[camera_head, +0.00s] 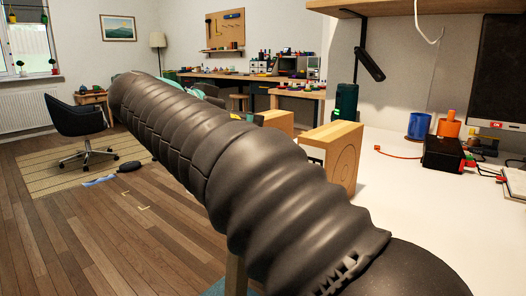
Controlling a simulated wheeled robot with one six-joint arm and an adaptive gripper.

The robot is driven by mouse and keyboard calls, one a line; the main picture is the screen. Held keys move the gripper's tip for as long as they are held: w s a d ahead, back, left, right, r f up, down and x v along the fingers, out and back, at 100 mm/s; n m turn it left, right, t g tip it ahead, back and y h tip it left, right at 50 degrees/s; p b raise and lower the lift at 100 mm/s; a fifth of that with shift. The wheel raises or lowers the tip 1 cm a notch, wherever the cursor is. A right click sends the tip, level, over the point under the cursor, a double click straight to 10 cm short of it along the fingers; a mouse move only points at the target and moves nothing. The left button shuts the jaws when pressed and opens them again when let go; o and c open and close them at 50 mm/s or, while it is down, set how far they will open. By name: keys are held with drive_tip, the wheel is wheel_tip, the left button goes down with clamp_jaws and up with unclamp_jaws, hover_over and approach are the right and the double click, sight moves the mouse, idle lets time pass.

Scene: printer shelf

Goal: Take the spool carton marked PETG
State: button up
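My dark ribbed arm crosses the view from the lower right to the upper left and hides the lower left part of the nearer carton. My gripper is not in view. I cannot tell which carton is marked PETG.
The white table (400,222) is bare right of the carton. A dark green cylinder (346,101), blue cup (419,126), orange object (449,127), black box (443,153) and monitor (498,75) stand behind. A shelf (400,5) overhangs. An office chair (79,120) stands left.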

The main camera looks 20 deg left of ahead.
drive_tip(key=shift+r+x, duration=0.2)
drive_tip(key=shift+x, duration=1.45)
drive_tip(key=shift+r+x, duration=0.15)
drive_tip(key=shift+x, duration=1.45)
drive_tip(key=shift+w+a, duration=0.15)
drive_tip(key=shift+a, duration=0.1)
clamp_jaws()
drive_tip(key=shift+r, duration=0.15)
